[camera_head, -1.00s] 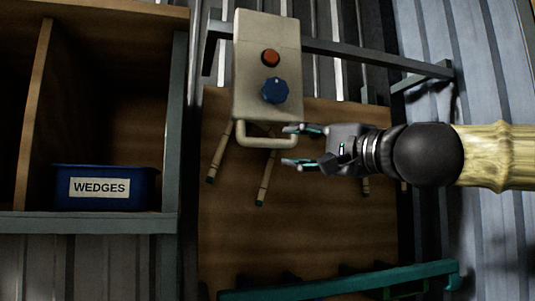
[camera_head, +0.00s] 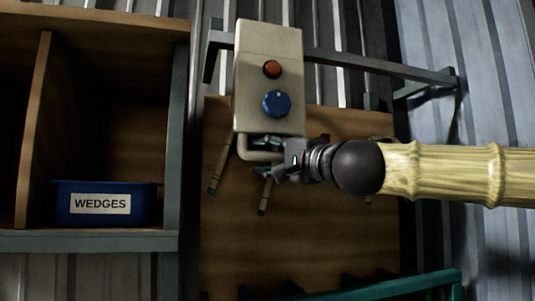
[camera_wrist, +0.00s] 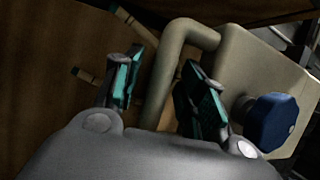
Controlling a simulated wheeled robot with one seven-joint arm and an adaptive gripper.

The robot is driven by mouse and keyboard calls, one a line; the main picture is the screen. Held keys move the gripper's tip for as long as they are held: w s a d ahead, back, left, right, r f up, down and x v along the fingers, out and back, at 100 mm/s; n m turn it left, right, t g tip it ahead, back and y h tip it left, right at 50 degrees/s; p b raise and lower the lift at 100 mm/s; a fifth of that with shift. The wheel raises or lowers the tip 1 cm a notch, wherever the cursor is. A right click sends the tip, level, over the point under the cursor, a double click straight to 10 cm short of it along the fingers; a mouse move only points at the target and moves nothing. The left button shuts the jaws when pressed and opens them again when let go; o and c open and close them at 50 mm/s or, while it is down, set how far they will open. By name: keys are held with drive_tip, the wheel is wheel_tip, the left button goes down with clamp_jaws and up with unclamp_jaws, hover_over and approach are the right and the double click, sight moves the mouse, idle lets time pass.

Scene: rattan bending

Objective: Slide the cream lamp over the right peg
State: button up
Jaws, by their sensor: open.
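A cream box-shaped body (camera_head: 254,60) with a red button, a blue knob and a handle loop at its lower end is the only cream thing in view, so I take it as the cream lamp. It also shows in the wrist view (camera_wrist: 245,75). My gripper (camera_head: 265,157) is at the handle, coming from the right. In the wrist view its fingers (camera_wrist: 163,85) are open on either side of the handle bar, and I cannot tell whether they touch it. Thin wooden rods with green tips (camera_head: 220,165) show below the lamp; I cannot tell which is the right peg.
A brown board (camera_head: 310,245) stands behind the lamp, with a grey metal bar (camera_head: 390,68) across its top. A wooden shelf (camera_head: 90,240) with a blue bin labelled WEDGES (camera_head: 145,203) is at left. A green rail (camera_head: 400,287) runs along the bottom.

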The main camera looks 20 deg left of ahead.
clamp_jaws()
idle(0.3)
